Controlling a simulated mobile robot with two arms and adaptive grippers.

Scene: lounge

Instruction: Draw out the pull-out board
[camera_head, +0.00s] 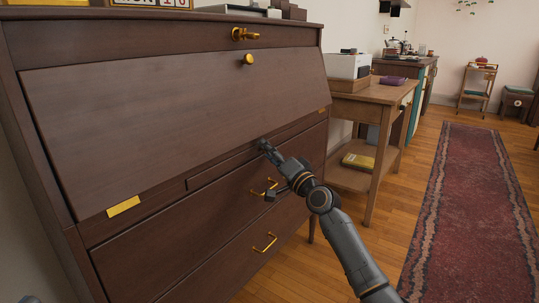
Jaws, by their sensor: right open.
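The pull-out board (218,172) shows as a narrow dark wooden front just under the slanted flap of the brown secretary desk (180,90). It looks flush with the desk, and its right part is hidden by my right gripper. My right gripper (266,170) is open, its fingers spread in front of the board's right part and the upper drawer. Nothing shows between the fingers. I cannot tell whether a fingertip touches the desk.
The flap is closed, with a brass knob (248,59). Below are drawers with brass handles (265,242). A wooden side table (372,92) with a white device stands right of the desk. A red runner (470,210) lies on open floor.

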